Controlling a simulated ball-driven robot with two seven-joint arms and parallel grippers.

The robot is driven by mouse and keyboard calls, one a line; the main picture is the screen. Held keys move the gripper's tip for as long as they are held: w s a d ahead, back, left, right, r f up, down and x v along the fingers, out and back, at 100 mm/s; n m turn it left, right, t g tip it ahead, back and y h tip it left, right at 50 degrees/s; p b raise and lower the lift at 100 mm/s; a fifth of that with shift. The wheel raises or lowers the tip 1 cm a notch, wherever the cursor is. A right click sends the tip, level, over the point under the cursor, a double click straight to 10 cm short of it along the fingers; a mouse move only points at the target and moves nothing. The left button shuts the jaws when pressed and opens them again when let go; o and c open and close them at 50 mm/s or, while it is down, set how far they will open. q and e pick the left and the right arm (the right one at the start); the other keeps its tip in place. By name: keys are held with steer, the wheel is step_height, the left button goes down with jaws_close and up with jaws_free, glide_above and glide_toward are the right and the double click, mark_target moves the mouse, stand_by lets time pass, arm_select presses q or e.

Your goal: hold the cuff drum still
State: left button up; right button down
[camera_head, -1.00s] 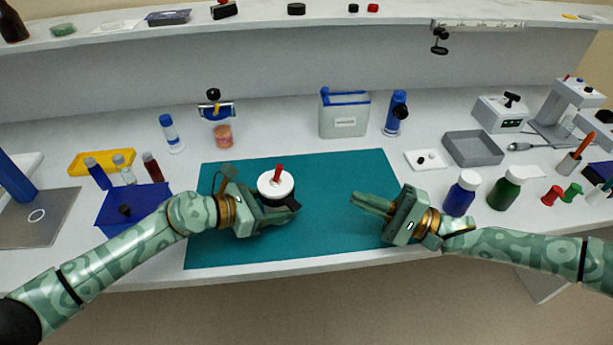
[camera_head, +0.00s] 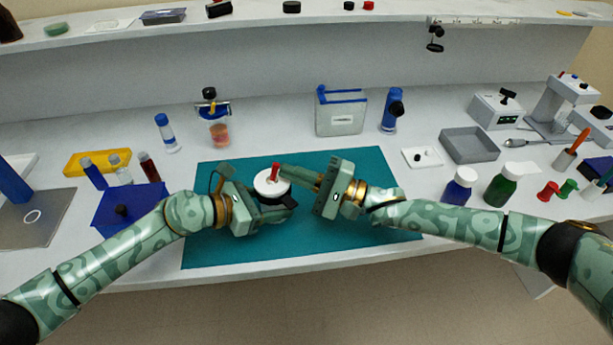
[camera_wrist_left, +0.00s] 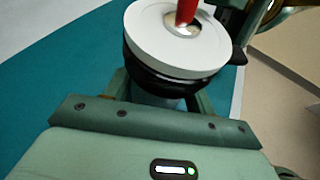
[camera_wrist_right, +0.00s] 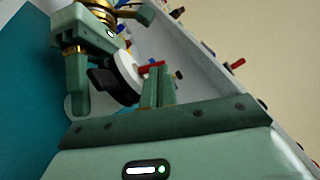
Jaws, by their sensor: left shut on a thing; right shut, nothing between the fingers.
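The cuff drum (camera_head: 270,187) stands on the teal mat (camera_head: 340,240), with a white round top, a black band below it and a red handle (camera_head: 275,172) on top. My left gripper (camera_head: 275,205) is shut on the drum from the left. In the left wrist view the drum (camera_wrist_left: 150,45) sits between the left fingers, whose tips it hides. My right gripper (camera_head: 285,172) is shut and empty, its fingertips close to the red handle. In the right wrist view the fingers (camera_wrist_right: 158,85) overlap the drum's white top (camera_wrist_right: 126,62); I cannot tell whether they touch it.
A blue tray (camera_head: 128,205) lies left of the mat. The mat's right part is clear.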

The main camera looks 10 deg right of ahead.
steer(key=shift+s+a+r+n+g, duration=0.1)
steer(key=shift+r+n+g, duration=0.15)
steer(key=shift+n, duration=0.45)
stand_by(0.3)
steer(key=n+h, duration=0.1)
steer(key=n+g+h, duration=0.1)
steer(key=a+r+n, duration=0.1)
steer(key=n, duration=0.1)
steer(key=shift+s+g+h, duration=0.25)
steer(key=shift+s+h, duration=0.1)
steer(key=shift+h, duration=0.05)
steer(key=shift+s+a, duration=0.1)
steer(key=shift+a, duration=0.1)
steer(key=r+v, duration=0.1)
steer(key=v, duration=1.3)
steer(key=shift+a+r, duration=0.2)
steer(key=shift+r, duration=0.1)
steer(key=shift+s, duration=0.15)
arm_select(q)
steer(key=o, duration=1.1)
